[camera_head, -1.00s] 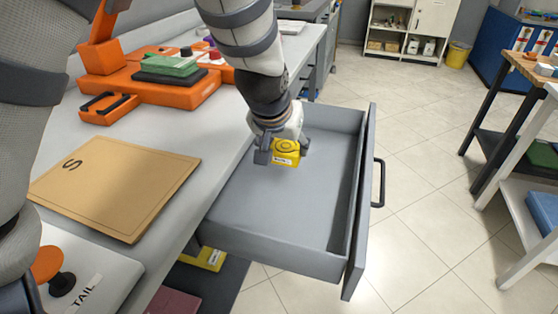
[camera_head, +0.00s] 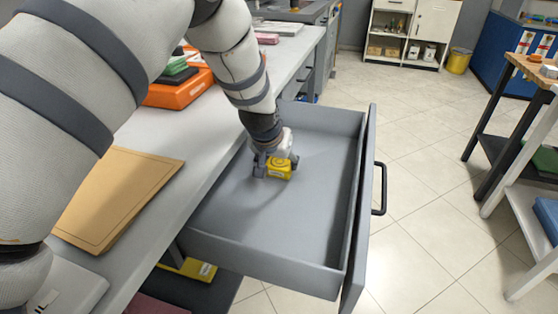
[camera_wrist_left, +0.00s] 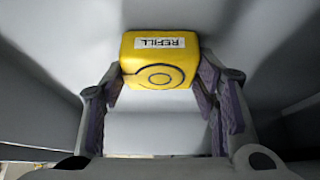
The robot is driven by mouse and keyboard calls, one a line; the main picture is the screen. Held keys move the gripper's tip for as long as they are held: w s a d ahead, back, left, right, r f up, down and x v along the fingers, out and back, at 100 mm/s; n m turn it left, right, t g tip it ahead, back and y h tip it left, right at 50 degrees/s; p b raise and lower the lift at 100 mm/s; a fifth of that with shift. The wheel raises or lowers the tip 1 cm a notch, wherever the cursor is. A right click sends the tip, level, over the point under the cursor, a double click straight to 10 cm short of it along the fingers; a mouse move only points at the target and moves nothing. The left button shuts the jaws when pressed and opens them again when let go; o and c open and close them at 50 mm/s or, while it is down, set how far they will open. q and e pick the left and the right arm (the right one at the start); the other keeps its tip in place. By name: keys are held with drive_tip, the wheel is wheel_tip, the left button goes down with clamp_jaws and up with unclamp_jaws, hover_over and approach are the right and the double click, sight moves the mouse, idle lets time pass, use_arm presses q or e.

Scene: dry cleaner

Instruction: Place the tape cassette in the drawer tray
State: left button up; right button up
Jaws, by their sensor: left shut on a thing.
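The yellow tape cassette (camera_head: 278,170) is between the fingers of my left gripper (camera_head: 272,168), which is shut on it. It is inside the open grey drawer tray (camera_head: 250,225), over its floor towards the left side. I cannot tell for sure whether it touches the floor. In the left wrist view the cassette (camera_wrist_left: 160,62) shows a white label reading REFILL and a round ring mark, with the gripper fingers (camera_wrist_left: 160,90) on both sides. My right gripper is not in view.
The drawer front with a dark handle (camera_head: 380,188) stands to the right. The grey-white counter (camera_head: 165,130) holds a brown board (camera_head: 118,195) and an orange device (camera_head: 182,92). A yellow box (camera_head: 192,268) lies below. Most of the drawer floor is bare.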

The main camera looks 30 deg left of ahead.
sight(279, 163)
use_arm(q)
drive_tip(key=shift+f, duration=0.2)
drive_tip(key=o, duration=1.2)
drive_tip(key=shift+c, duration=0.2)
drive_tip(key=shift+r, duration=0.15)
drive_tip(key=shift+s+r, duration=0.1)
drive_tip(key=shift+r, duration=0.25)
drive_tip(key=p+v, duration=0.1)
drive_tip(key=v, duration=0.2)
drive_tip(key=shift+s+d, duration=0.1)
drive_tip(key=shift+s, duration=0.15)
drive_tip(key=s, duration=0.3)
drive_tip(key=s+d+p, duration=0.1)
drive_tip(key=s, duration=0.2)
drive_tip(key=s+d, duration=0.1)
drive_tip(key=s, duration=0.3)
drive_tip(key=shift+d+f, duration=0.2)
drive_tip(key=shift+s+d+f, duration=0.1)
drive_tip(key=shift+s, duration=0.4)
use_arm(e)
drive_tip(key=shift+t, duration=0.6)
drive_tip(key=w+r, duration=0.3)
